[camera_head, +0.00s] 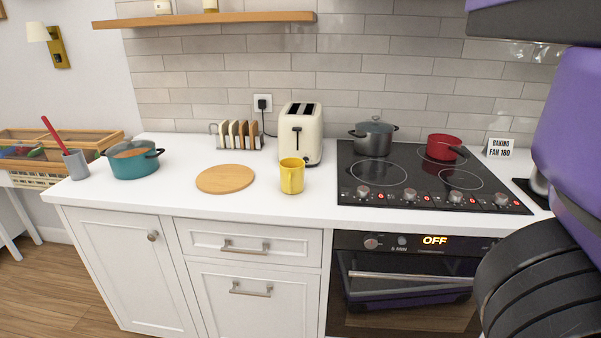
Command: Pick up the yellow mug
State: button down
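The yellow mug (291,177) stands upright on the white counter (150,194), near its front edge. It is in front of the cream toaster (300,136) and to the right of a round wooden board (225,179). Its handle appears to be at the upper right, close to the toaster. Nothing is holding the mug. My purple and black arm fills the right edge of the view, well apart from the mug. My gripper's fingertips do not show.
A toast rack (236,134) stands behind the board. A teal pot (134,160) and a grey cup with a red utensil (76,165) are at left. The black hob (415,177) at right holds a grey pot (373,139) and a red saucepan (441,147). Counter in front of the board is clear.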

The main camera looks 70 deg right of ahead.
aim_at(292, 170)
jog(key=z, duration=0.9)
jog(key=l+z, duration=0.1)
jog(key=z, duration=1.2)
jog(key=i+z, duration=0.1)
jog(key=z, duration=0.35)
jog(key=u, duration=1.35)
jog(key=i+j, duration=0.15)
jog(key=j, duration=0.5)
jog(key=i+j+z, duration=0.15)
jog(key=j, duration=1.2)
jog(key=i+z, duration=0.05)
